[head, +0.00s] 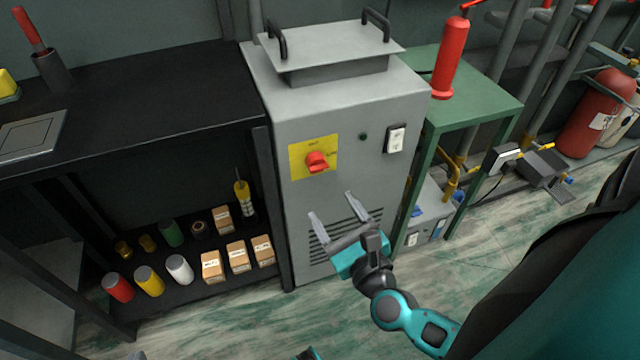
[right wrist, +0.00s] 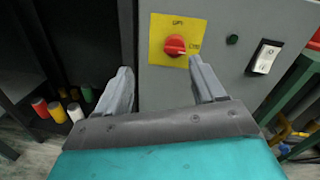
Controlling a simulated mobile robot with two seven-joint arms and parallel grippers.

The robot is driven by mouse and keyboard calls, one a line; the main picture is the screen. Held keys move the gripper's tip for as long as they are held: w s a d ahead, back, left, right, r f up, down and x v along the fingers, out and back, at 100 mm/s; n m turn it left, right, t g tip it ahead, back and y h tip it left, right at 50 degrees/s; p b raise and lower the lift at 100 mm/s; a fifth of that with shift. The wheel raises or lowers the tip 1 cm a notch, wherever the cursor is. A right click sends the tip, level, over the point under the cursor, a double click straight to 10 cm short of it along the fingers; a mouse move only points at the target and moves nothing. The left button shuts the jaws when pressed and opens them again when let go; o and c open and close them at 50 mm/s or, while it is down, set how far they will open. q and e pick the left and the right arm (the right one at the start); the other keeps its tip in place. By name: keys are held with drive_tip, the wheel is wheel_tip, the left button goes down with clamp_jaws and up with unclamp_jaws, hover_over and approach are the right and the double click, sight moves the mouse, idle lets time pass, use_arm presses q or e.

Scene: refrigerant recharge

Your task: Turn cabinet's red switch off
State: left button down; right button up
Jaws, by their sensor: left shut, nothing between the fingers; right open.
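The red rotary switch (head: 317,162) sits on a yellow plate on the front of the grey cabinet (head: 343,112). It also shows in the right wrist view (right wrist: 175,45), above and between the finger tips. Its knob lies roughly sideways, slightly tilted; the small plate lettering is hard to read. My right gripper (head: 331,206) is open and empty. It is in front of the cabinet, below the switch and near the vent slots, with its fingers pointing up toward the panel. The fingers appear apart from the knob. The jaws of my left gripper cannot be made out.
A black-and-white rocker switch (head: 396,139) and a small dark button (head: 363,136) are right of the red switch. A black shelf (head: 115,120) with cans and boxes adjoins on the left. A green table (head: 480,98) with a red cylinder (head: 450,58) stands on the right.

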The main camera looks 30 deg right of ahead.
sight(320, 169)
drive_tip(key=w+d+m, duration=0.1)
drive_tip(key=w, duration=0.3)
drive_tip(key=w+d+f+m+h, duration=0.1)
drive_tip(key=w+d+m, duration=0.1)
drive_tip(key=w, duration=0.2)
drive_tip(key=w+d+m, duration=0.1)
drive_tip(key=w, duration=0.3)
drive_tip(key=shift+w+d+f+h+b, duration=0.2)
drive_tip(key=shift+d+f+h+b, duration=0.1)
drive_tip(key=shift+d+h, duration=0.1)
drive_tip(key=c, duration=0.9)
